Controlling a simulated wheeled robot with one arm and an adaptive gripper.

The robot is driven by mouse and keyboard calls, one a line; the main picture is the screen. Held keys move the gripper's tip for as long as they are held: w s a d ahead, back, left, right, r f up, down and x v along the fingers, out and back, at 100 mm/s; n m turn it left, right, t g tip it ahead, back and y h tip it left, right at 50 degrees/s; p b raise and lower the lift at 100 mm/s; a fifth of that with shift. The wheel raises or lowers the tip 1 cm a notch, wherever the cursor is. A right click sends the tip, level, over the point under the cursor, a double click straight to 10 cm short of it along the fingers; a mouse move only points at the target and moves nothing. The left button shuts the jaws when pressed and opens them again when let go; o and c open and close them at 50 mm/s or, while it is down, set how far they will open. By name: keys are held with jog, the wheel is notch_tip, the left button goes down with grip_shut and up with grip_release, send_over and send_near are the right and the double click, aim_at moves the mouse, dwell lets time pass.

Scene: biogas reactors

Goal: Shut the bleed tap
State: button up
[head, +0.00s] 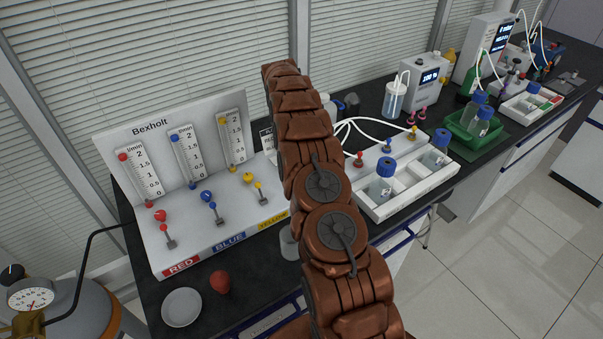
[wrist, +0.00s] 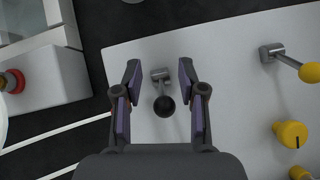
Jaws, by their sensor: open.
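A small lever tap with a black ball knob (wrist: 165,106) and a metal base sits on the white panel in the wrist view. It carries no readable label there, and I take it to be the bleed tap. My gripper (wrist: 160,82) is open, with one finger on each side of this lever. Contact cannot be told. In the head view my arm hides both my gripper and this tap. The white Bexholt panel (head: 205,240) stands on the dark bench, with three gauges and red, blue and yellow knobs and levers.
A yellow lever (wrist: 290,60) and yellow knob (wrist: 290,133) sit to the right of my gripper. A white tray (head: 405,205) with bottles and tubes stands right of my arm. A white dish (head: 181,307) and a red object (head: 220,282) lie before the panel.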

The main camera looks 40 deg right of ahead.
jog(key=shift+s+f+t+b, duration=0.2)
jog(key=shift+t+b, duration=0.3)
jog(key=shift+b, duration=1.4)
jog(key=shift+s+r+t+b, duration=0.15)
jog(key=shift+t+b, duration=0.25)
jog(key=shift+b, duration=0.5)
jog(key=shift+s+t, duration=0.1)
jog(key=shift+t, duration=0.2)
jog(key=shift+s+r+t, duration=0.15)
jog(key=shift+s+t, duration=0.2)
jog(key=shift+t, duration=0.55)
jog(key=shift+s+f+t+p, duration=0.2)
jog(key=shift+s+t+p, duration=0.2)
jog(key=shift+t+p, duration=0.7)
jog(key=shift+t, duration=0.5)
